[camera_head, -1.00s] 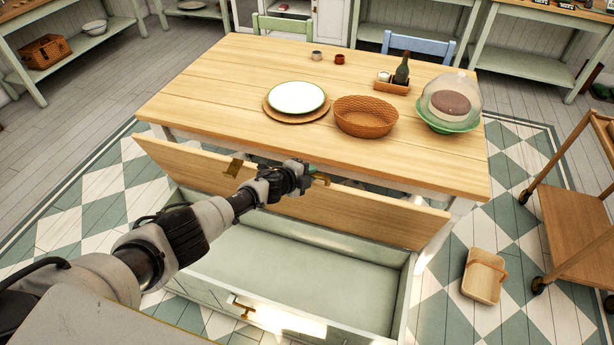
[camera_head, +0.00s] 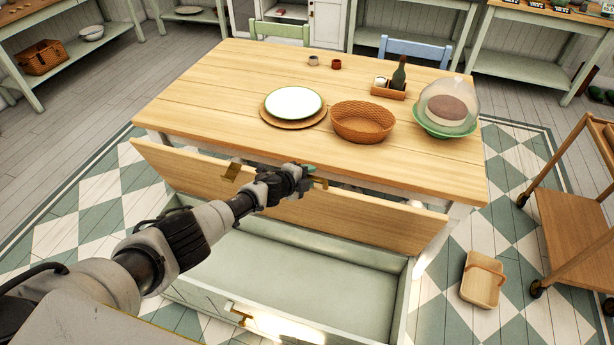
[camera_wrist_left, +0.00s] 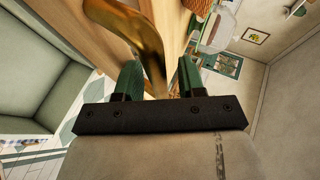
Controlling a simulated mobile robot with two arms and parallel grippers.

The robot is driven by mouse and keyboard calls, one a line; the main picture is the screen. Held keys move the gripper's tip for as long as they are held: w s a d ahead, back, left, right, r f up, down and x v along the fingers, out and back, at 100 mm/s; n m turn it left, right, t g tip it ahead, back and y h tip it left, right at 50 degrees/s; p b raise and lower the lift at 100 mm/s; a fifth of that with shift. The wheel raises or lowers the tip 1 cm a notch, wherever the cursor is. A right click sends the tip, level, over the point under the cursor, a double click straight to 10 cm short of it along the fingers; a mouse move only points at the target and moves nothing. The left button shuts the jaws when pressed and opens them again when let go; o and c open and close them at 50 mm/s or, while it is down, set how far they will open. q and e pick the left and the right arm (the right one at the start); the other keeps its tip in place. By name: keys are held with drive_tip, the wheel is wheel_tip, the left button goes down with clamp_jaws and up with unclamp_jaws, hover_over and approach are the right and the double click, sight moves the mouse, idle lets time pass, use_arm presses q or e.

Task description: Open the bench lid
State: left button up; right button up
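The wooden bench lid (camera_head: 375,218) stands steeply raised on the long side nearest the table. The pale green bench box (camera_head: 290,275) below it is uncovered and looks empty. My left gripper (camera_head: 308,174) is at the lid's upper part, near its middle, with brass pieces showing on both sides. In the left wrist view, its two green fingers (camera_wrist_left: 160,78) are apart. A curved brass piece (camera_wrist_left: 130,25) runs down between them, close to the left finger, with a gap toward the right finger. The lid's wood (camera_wrist_left: 165,20) shows behind. My right gripper is out of view.
The wooden table (camera_head: 215,95) stands right behind the lid, bearing a plate (camera_head: 293,102), a woven basket (camera_head: 362,122) and a domed cake stand (camera_head: 447,108). A wooden trolley (camera_head: 575,225) stands at right. A small basket (camera_head: 482,282) lies on the floor right of the bench.

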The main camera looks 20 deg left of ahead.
use_arm(q)
drive_tip(key=shift+s+f, duration=0.1)
drive_tip(key=shift+s+a+p, duration=0.15)
drive_tip(key=shift+p, duration=0.15)
drive_tip(key=p+v, duration=0.4)
drive_tip(key=v, duration=0.6)
drive_tip(key=shift+r, duration=0.3)
drive_tip(key=shift+f, duration=0.1)
drive_tip(key=s+a+f+n+g+y+b, duration=0.15)
drive_tip(key=s+f+n, duration=0.35)
drive_tip(key=s+f, duration=0.5)
drive_tip(key=s+a+f+n+g+y, duration=0.1)
drive_tip(key=s+f+n+g+y, duration=0.15)
drive_tip(key=s+f+n, duration=0.75)
drive_tip(key=s+f+n+g, duration=0.1)
drive_tip(key=s+f, duration=0.4)
drive_tip(key=s, duration=0.6)
drive_tip(key=s+d+f+n+g+y+b, duration=0.1)
drive_tip(key=s+f+g, duration=0.2)
drive_tip(key=s+f, duration=0.3)
drive_tip(key=s+d+f+n+g+y+b, duration=0.1)
drive_tip(key=s+f, duration=0.4)
drive_tip(key=s, duration=1)
drive_tip(key=shift+s+f+n+g, duration=0.3)
drive_tip(key=shift+s+n+g, duration=0.1)
drive_tip(key=shift+g, duration=0.4)
